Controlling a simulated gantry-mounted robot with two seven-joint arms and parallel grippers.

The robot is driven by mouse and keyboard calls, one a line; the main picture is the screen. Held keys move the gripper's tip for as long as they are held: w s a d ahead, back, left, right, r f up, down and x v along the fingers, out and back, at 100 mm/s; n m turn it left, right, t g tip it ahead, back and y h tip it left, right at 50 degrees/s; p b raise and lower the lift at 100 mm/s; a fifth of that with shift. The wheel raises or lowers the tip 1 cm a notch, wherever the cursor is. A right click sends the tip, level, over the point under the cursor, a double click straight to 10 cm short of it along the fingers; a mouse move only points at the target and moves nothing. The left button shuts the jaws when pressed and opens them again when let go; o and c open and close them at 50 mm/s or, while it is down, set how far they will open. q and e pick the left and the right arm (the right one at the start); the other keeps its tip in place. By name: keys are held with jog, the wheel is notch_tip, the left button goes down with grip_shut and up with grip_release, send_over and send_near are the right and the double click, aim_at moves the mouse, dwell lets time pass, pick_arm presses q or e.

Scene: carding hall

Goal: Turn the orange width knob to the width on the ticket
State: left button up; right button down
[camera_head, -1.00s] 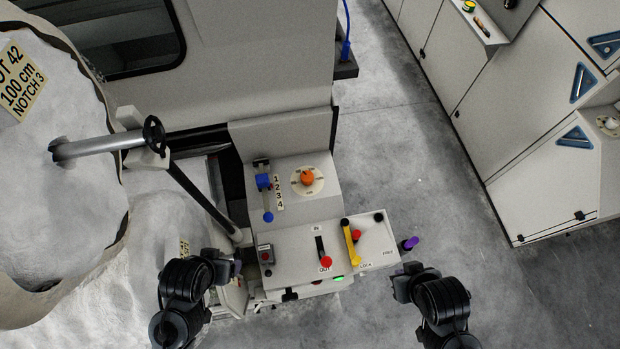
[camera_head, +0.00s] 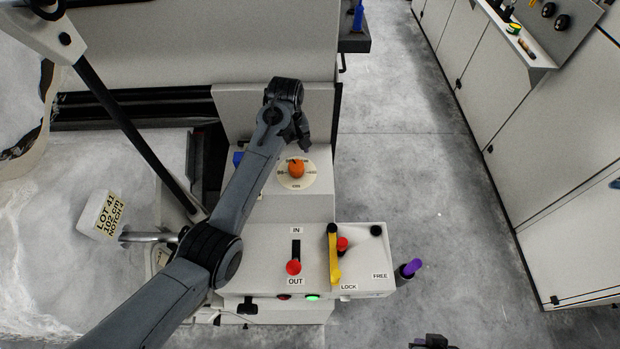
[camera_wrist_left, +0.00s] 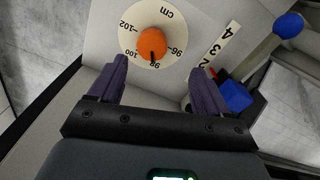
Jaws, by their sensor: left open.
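The orange width knob (camera_head: 296,168) sits on a round cream dial (camera_head: 296,185) on the machine's sloped panel. In the left wrist view the knob (camera_wrist_left: 152,42) has a black pointer at about 98, on a scale showing 96, 98, 100 and 102 cm. My left gripper (camera_wrist_left: 160,68) is open and empty, its purple-grey fingers short of the knob; the knob shows between and beyond the tips. In the head view this gripper (camera_head: 303,138) is just above the knob. A ticket (camera_head: 108,215) at left reads LOT 41, 102 cm, NOTCH 4. My right gripper (camera_head: 432,341) barely shows at the bottom edge.
A blue lever (camera_wrist_left: 235,96) with a 1–4 scale stands beside the dial. Below are a red IN/OUT lever (camera_head: 293,267), a yellow bar (camera_head: 333,255) and a purple handle (camera_head: 412,267). Grey floor (camera_head: 400,120) lies open between the machine and the right cabinets (camera_head: 500,100).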

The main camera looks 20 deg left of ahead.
aim_at(297, 165)
pick_arm(q)
jog(key=shift+w+d+r, duration=0.2)
jog(key=shift+w+d, duration=0.25)
jog(key=shift+f, duration=0.3)
notch_tip(297, 165, down, 10)
jog(key=shift+r+b, duration=0.1)
jog(key=shift+b, duration=0.7)
pick_arm(e)
jog(key=shift+s+d+f, duration=0.1)
jog(key=shift+d+f, duration=0.05)
jog(key=shift+f, duration=0.45)
jog(key=shift+d+f, duration=0.1)
jog(key=shift+f, duration=0.45)
